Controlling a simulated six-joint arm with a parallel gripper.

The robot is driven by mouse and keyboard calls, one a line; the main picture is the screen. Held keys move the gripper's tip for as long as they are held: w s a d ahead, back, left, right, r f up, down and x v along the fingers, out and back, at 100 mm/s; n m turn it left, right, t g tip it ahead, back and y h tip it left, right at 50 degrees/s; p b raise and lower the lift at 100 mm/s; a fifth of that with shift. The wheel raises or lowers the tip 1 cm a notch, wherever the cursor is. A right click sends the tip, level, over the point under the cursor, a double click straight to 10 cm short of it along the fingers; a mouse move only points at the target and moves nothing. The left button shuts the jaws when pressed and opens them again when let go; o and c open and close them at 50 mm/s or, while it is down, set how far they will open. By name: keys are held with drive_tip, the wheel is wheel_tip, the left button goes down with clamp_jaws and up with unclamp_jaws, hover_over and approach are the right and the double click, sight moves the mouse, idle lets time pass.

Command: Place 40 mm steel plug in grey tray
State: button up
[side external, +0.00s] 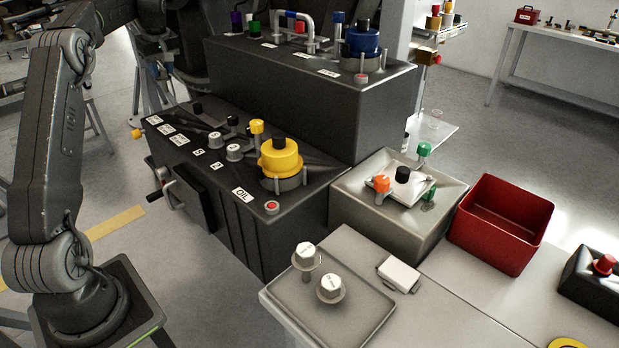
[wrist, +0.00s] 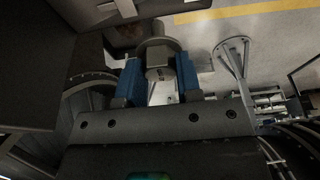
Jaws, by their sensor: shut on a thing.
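In the wrist view my gripper (wrist: 158,62) is shut on a steel plug (wrist: 157,45), with one blue finger on each side of it. The plug has a round flange and a narrower head between the fingers; I cannot read a size on it. My gripper does not show in the side external view. There, the grey tray (side external: 365,320) lies on the near end of the light bench. Two steel plugs with white-topped hex heads, one farther back (side external: 305,256) and one nearer (side external: 331,288), stand in its left part.
The dark bay (side external: 225,195) with a yellow oil cap (side external: 280,158) stands left of the tray. A white box (side external: 398,274), a light pedestal (side external: 355,215) and a red bin (side external: 500,225) lie behind and to the right. The tray's right side is bare.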

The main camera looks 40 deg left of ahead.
sight(162, 70)
wheel_tip(162, 70, up, 4)
drive_tip(key=shift+r, duration=0.2)
drive_tip(key=w+d+r+m+t, duration=0.1)
drive_tip(key=w+d+m, duration=0.1)
drive_tip(key=w+d, duration=0.5)
drive_tip(key=w+d+m, duration=0.2)
drive_tip(key=d, duration=0.8)
drive_tip(key=w+d+m+t+h, duration=0.1)
drive_tip(key=d+m, duration=0.5)
drive_tip(key=d, duration=1.6)
drive_tip(key=s+d+m+h, duration=0.1)
drive_tip(key=s+d+m, duration=0.2)
drive_tip(key=s+d, duration=0.45)
drive_tip(key=s+d+f+m+t, duration=0.15)
drive_tip(key=s+d, duration=0.25)
drive_tip(key=d, duration=0.6)
drive_tip(key=s+d+m+h, duration=0.1)
drive_tip(key=s+d+m, duration=0.35)
drive_tip(key=d, duration=0.35)
drive_tip(key=shift+n, duration=0.5)
drive_tip(key=shift+s+d+f, duration=0.6)
drive_tip(key=shift+d+f, duration=1.3)
drive_tip(key=shift+f, duration=0.8)
drive_tip(key=shift+s+d+f, duration=0.55)
drive_tip(key=shift+d+f, duration=1.3)
drive_tip(key=shift+f, duration=0.85)
drive_tip(key=shift+s+d+f, duration=0.6)
drive_tip(key=shift+d+f, duration=1.3)
drive_tip(key=shift+f, duration=0.8)
